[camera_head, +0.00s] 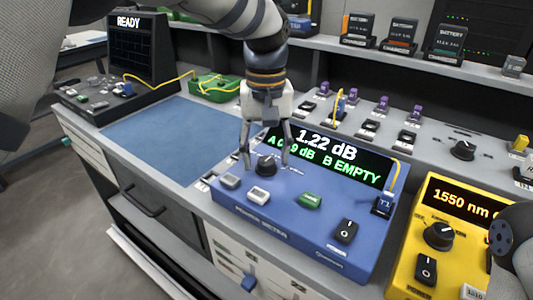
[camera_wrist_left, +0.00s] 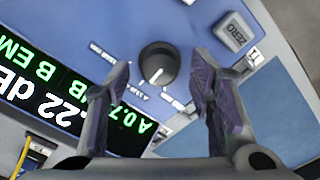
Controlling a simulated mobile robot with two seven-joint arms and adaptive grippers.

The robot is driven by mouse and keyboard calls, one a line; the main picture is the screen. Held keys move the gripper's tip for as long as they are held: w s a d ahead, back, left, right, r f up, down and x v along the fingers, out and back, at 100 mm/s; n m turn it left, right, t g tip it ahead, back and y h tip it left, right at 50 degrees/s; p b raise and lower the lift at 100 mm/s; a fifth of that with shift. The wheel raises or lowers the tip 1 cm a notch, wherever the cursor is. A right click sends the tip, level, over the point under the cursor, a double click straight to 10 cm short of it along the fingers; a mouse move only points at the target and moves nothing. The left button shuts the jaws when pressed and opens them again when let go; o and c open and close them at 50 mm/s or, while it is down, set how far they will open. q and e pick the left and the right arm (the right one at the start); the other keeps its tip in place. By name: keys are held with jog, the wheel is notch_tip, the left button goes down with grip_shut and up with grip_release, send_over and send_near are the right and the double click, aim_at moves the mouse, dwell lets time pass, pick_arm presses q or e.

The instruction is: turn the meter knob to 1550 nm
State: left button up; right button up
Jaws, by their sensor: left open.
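The blue power meter (camera_head: 300,229) stands on the bench; its screen (camera_head: 330,155) reads 1.22 dB and B EMPTY. Its black round knob (camera_head: 266,166) is at the upper left of the panel. My left gripper (camera_head: 265,158) points down over the knob, open, with one finger on each side of it in the picture. In the left wrist view the knob (camera_wrist_left: 158,63) appears between and just beyond the open fingertips (camera_wrist_left: 160,72). Its white mark points toward the small labels, too blurred to read. I cannot tell whether a finger touches it. My right gripper is not identifiable.
A yellow device (camera_head: 446,210) reading 1550 nm, with its own black knob (camera_head: 439,236), stands right of the meter. Grey and green buttons and a black switch (camera_head: 346,231) sit near the knob. A blue mat (camera_head: 165,140) lies clear to the left.

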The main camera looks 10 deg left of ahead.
pick_arm(q)
jog(key=shift+f, duration=0.45)
jog(key=c, duration=1.2)
jog(key=shift+o, duration=0.2)
